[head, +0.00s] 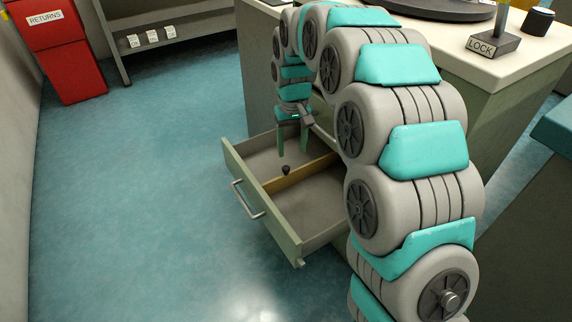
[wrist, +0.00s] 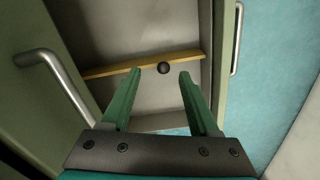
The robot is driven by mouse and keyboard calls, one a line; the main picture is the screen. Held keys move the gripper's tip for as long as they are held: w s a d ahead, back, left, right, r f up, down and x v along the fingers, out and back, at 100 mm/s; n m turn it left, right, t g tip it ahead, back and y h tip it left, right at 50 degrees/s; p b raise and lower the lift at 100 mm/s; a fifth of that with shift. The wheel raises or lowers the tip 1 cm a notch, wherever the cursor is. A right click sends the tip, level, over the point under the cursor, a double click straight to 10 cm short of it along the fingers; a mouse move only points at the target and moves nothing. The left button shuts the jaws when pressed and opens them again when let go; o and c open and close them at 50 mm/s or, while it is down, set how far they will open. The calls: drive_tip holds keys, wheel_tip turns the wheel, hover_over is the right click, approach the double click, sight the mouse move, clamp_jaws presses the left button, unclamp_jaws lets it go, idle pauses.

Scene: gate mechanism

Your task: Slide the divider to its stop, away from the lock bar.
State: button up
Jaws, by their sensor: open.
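The divider (head: 298,176) is a thin yellow-brown strip standing across the inside of the open drawer (head: 318,204). A dark round knob (head: 286,170) sits on it. In the wrist view the divider (wrist: 120,68) crosses the drawer and its knob (wrist: 163,68) shows just beyond and between my fingertips. My gripper (head: 293,150) is open and empty, pointing down over the drawer just above the knob; its two green fingers also show in the wrist view (wrist: 160,82). I cannot tell any lock bar in these views.
The drawer's front has a metal handle (head: 248,199). A red RETURNS bin (head: 58,50) and a grey shelf (head: 170,38) stand at the back left. The blue floor left of the drawer is clear.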

sight(286, 166)
drive_tip(key=shift+w+a+f, duration=0.85)
drive_tip(key=shift+w, duration=0.25)
drive_tip(key=shift+f, duration=3.85)
clamp_jaws()
